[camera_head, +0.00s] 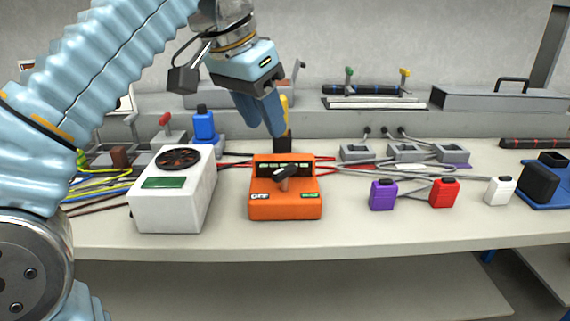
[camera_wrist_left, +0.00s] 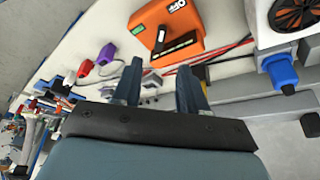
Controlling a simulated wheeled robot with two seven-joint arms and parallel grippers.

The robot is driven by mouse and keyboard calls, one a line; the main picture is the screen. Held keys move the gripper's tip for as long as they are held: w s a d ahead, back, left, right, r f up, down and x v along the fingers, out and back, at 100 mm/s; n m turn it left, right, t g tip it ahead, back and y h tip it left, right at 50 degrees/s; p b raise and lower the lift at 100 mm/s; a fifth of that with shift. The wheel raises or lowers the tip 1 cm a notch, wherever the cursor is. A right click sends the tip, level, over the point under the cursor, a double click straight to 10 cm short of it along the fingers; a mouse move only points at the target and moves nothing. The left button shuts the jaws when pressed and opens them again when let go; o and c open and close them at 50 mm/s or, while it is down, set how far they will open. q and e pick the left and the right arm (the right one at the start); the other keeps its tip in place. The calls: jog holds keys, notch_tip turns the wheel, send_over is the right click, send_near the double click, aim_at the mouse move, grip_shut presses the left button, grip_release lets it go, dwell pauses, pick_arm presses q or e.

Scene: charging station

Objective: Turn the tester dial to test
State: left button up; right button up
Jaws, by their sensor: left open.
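The orange tester (camera_head: 262,210) sits on the bench in the middle of the head view. It also shows upside down at the top of the left wrist view (camera_wrist_left: 193,22). Its black dial handle (camera_head: 287,171) stands on a short post and lies slantwise; I cannot tell which label it points to. An OFF label (camera_head: 259,196) is at the front left and a green label (camera_head: 309,195) at the front right. My left gripper (camera_head: 265,124) hangs above and behind the tester, open and empty, apart from the dial; its fingers also show in the wrist view (camera_wrist_left: 161,72). My right gripper is not in view.
A white box (camera_head: 170,205) with a black fan stands left of the tester. Purple (camera_head: 383,195), red (camera_head: 444,193) and white (camera_head: 501,191) plugs stand to the right. Cables and grey sockets (camera_head: 405,152) lie behind. The front bench strip is clear.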

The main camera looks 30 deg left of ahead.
aim_at(283, 168)
pick_arm(q)
jog(key=b+x, duration=0.3)
jog(key=x, duration=0.7)
jog(key=shift+f, duration=0.2)
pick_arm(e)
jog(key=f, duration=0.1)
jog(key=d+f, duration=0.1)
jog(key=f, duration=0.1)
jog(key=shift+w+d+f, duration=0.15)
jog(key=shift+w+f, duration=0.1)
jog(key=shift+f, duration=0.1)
pick_arm(q)
grip_shut()
